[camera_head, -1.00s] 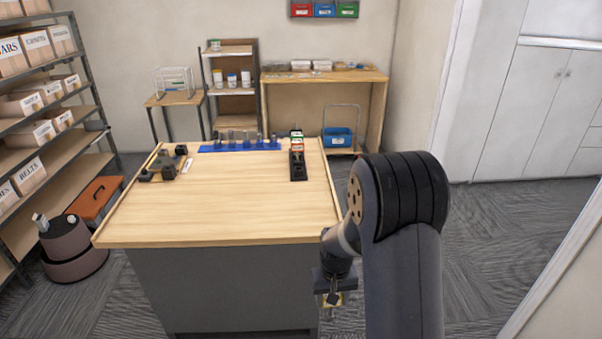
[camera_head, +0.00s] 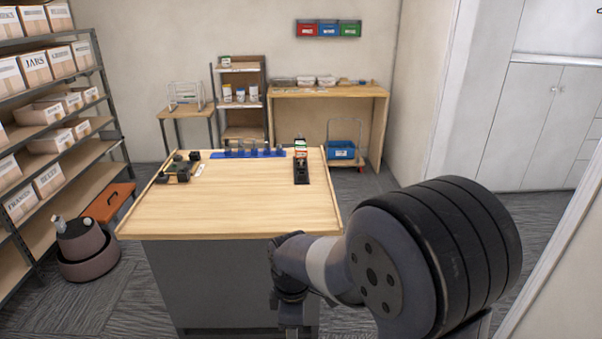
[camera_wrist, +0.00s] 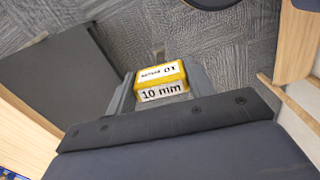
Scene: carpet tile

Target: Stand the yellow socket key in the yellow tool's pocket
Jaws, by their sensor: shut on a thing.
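My gripper (camera_wrist: 160,84) is shut on the yellow socket key (camera_wrist: 162,73), which shows in the wrist view as a yellow block labelled "10 mm". In the head view, my arm hides or crops the gripper and key, in front of the workbench's near edge. On the workbench (camera_head: 225,212), a black holder (camera_head: 301,174) stands at the back right with small coloured, labelled pieces at its far end. A blue rack (camera_head: 228,154) with several grey sockets stands along the back edge. Which pocket is the yellow one cannot be told at this size.
Dark parts (camera_head: 178,171) and a white tag lie at the workbench's back left. The middle and front of the top are clear. A shelving unit (camera_head: 62,150) with boxes and a brown round bin (camera_head: 85,250) stand left. A blue crate (camera_head: 341,150) sits behind.

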